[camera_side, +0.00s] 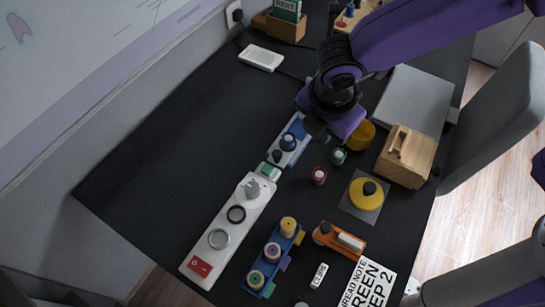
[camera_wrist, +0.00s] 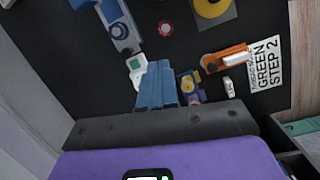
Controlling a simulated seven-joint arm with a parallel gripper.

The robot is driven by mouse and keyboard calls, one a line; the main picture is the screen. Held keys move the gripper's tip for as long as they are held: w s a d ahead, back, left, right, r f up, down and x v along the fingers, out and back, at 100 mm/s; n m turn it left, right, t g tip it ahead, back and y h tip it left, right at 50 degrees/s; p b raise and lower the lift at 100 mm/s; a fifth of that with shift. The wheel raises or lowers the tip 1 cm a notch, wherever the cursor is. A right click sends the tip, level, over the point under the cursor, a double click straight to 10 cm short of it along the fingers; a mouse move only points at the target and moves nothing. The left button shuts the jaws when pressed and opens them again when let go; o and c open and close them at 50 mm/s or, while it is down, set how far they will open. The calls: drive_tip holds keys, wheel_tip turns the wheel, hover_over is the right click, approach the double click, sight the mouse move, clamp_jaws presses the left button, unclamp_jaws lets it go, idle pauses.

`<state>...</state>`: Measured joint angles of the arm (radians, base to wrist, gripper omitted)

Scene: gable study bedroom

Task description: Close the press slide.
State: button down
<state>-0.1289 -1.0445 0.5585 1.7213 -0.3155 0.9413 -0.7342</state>
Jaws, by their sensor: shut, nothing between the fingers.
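A white and blue slide unit (camera_side: 296,131) with a dark blue round knob (camera_side: 288,142) lies on the dark desk, left of my gripper in the side view. It also shows at the upper left of the wrist view (camera_wrist: 119,25). Which part is the press slide I cannot tell for sure. A white piece with a green top (camera_side: 268,171) sits at its lower end. My gripper's blue fingers (camera_wrist: 158,67) are shut and empty. In the wrist view they overlap the right edge of the green-topped piece; contact cannot be told.
A long white base (camera_side: 213,262) with a red switch, rings and a grey fitting runs below. A blue spool rack (camera_side: 272,262), orange tool (camera_side: 337,240), yellow disc (camera_side: 367,194), small red knob (camera_side: 319,175) and wooden box (camera_side: 405,156) stand around. The desk's left side is clear.

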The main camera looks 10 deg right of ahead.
sight(291, 138)
drive_tip(key=w+a+f+n+t, duration=0.1)
drive_tip(key=a+f+n, duration=0.4)
drive_tip(key=a+f, duration=0.55)
drive_tip(key=shift+h, duration=0.3)
drive_tip(key=x, duration=0.5)
drive_tip(key=a+x, duration=0.1)
drive_tip(key=x, duration=0.2)
drive_tip(key=shift+w+a, duration=0.1)
drive_tip(key=shift+w, duration=0.25)
drive_tip(key=shift+w+d+f, duration=0.1)
drive_tip(key=shift+w+d, duration=0.15)
drive_tip(key=shift+w, duration=0.2)
drive_tip(key=shift+w+d, duration=0.3)
drive_tip(key=shift+w, duration=0.2)
drive_tip(key=shift+w+d, duration=0.5)
drive_tip(key=shift+w, duration=0.3)
drive_tip(key=shift+w+d, duration=0.1)
drive_tip(key=w+d, duration=0.6)
drive_tip(key=shift+w+d, duration=0.1)
drive_tip(key=shift+d, duration=0.05)
